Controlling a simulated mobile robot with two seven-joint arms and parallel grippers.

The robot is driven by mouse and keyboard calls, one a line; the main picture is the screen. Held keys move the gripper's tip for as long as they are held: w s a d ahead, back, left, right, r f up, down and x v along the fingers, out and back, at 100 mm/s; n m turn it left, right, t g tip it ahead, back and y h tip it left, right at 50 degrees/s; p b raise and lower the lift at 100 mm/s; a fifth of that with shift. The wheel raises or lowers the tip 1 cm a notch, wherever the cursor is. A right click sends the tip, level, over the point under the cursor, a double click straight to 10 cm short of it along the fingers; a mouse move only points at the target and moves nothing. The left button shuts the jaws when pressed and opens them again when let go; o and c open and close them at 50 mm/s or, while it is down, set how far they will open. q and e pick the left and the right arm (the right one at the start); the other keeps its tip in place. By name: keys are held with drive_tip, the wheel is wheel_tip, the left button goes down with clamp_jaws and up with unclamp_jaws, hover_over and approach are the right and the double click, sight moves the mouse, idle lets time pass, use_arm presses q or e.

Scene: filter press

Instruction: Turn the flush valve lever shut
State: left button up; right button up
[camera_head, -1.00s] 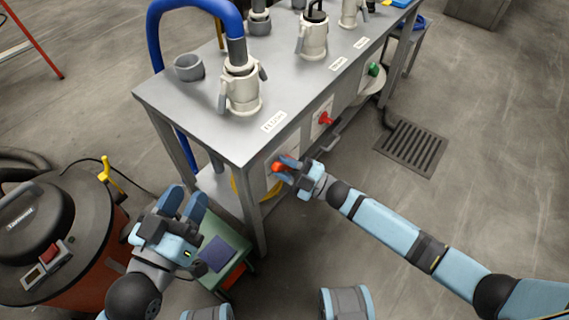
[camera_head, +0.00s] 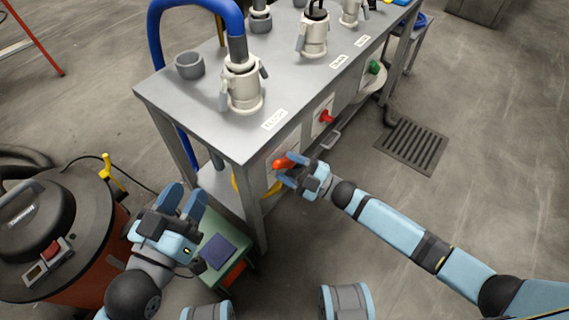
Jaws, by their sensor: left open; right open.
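The flush valve lever (camera_head: 281,163) is orange-red and sits on a pale plate on the front of the metal bench, below the label that seems to read FLUSH (camera_head: 274,119). My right gripper (camera_head: 287,174) is open at the lever, with its blue fingers beside it. One finger partly hides the lever, and I cannot tell whether they touch. My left gripper (camera_head: 182,199) is open and empty at the lower left, away from the bench front.
A red lever (camera_head: 326,116) and a green one (camera_head: 374,67) sit farther along the bench front (camera_head: 205,130). A vacuum drum (camera_head: 40,225) stands at left, and a green stool (camera_head: 228,250) is beside my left gripper. Floor right of the bench is clear around a drain grate (camera_head: 411,146).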

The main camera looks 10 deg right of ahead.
use_arm(q)
drive_tip(key=f, duration=0.1)
drive_tip(key=a+f+g+y+p, duration=0.1)
drive_tip(key=f, duration=0.1)
drive_tip(key=shift+s+a+f, duration=0.1)
drive_tip(key=shift+a+f, duration=0.1)
drive_tip(key=shift+f, duration=0.1)
use_arm(e)
drive_tip(key=v, duration=1.2)
drive_tip(key=shift+d, duration=0.2)
use_arm(q)
drive_tip(key=shift+d+r, duration=0.1)
drive_tip(key=shift+d, duration=0.05)
use_arm(e)
drive_tip(key=shift+s+f, duration=0.1)
